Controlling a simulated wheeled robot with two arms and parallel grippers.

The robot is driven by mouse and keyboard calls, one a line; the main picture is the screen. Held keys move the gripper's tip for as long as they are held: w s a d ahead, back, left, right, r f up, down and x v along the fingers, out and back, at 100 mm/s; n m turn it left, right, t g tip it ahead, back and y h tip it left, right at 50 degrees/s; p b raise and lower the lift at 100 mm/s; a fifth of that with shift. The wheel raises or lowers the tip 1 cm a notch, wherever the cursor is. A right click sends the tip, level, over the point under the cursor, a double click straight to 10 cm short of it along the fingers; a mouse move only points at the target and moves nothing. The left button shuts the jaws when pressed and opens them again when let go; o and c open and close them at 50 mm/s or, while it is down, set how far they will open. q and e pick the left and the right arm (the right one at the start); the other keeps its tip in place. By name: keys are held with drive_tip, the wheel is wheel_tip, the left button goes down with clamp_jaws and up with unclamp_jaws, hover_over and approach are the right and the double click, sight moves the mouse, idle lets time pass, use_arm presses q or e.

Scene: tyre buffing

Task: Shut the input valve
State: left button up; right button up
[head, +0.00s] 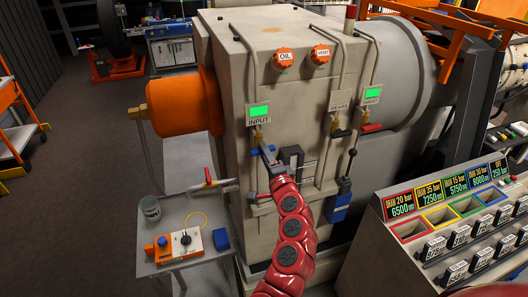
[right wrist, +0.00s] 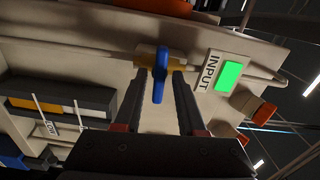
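The input valve (head: 257,137) is a brass body on a pipe below the INPUT label and a lit green display (head: 259,111). It has a blue handle, which shows clearly in the right wrist view (right wrist: 159,78), crossing the line of the pipe there. My right gripper (right wrist: 160,82) has its two dark fingers apart, one on each side of the blue handle, with gaps visible. In the head view my right gripper (head: 270,160) is at the valve, on the end of the red arm, and partly hides the handle. My left gripper is not in view.
A red-handled pipe valve (head: 210,181) is at lower left. A grey side table (head: 175,220) holds a can and a control box. A button console (head: 450,225) stands at right.

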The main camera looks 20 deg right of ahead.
drive_tip(key=shift+s, duration=0.1)
drive_tip(key=s, duration=0.6)
drive_tip(key=shift+f+p, duration=0.1)
drive_tip(key=shift+p, duration=0.3)
drive_tip(key=shift+w, duration=0.1)
